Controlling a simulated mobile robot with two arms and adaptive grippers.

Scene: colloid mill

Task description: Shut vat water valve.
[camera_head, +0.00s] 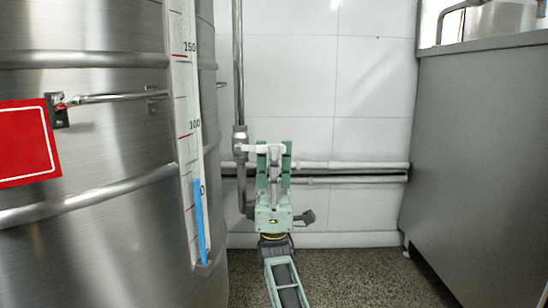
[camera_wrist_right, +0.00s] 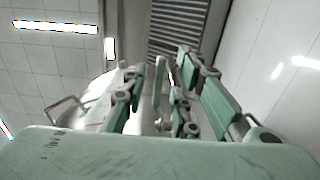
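The steel vat (camera_head: 110,120) fills the left of the head view, with a scale strip (camera_head: 186,100) whose blue column (camera_head: 201,220) stands below the 100 mark. A vertical pipe (camera_head: 238,70) beside it carries the water valve (camera_head: 240,145). Its pale lever (camera_head: 250,148) points right, sideways to the pipe, at my right gripper. My right gripper (camera_head: 274,150) has its green fingers apart. In the right wrist view a pale upright bar (camera_wrist_right: 159,76), apparently the lever, lies between the fingers (camera_wrist_right: 157,88) with gaps beside it. My left gripper is not in view.
White horizontal pipes (camera_head: 350,165) run along the tiled wall (camera_head: 375,80) behind the gripper. A grey cabinet (camera_head: 480,130) stands at the right. A red sign (camera_head: 25,143) is on the vat's side. The speckled floor (camera_head: 360,275) is clear between vat and cabinet.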

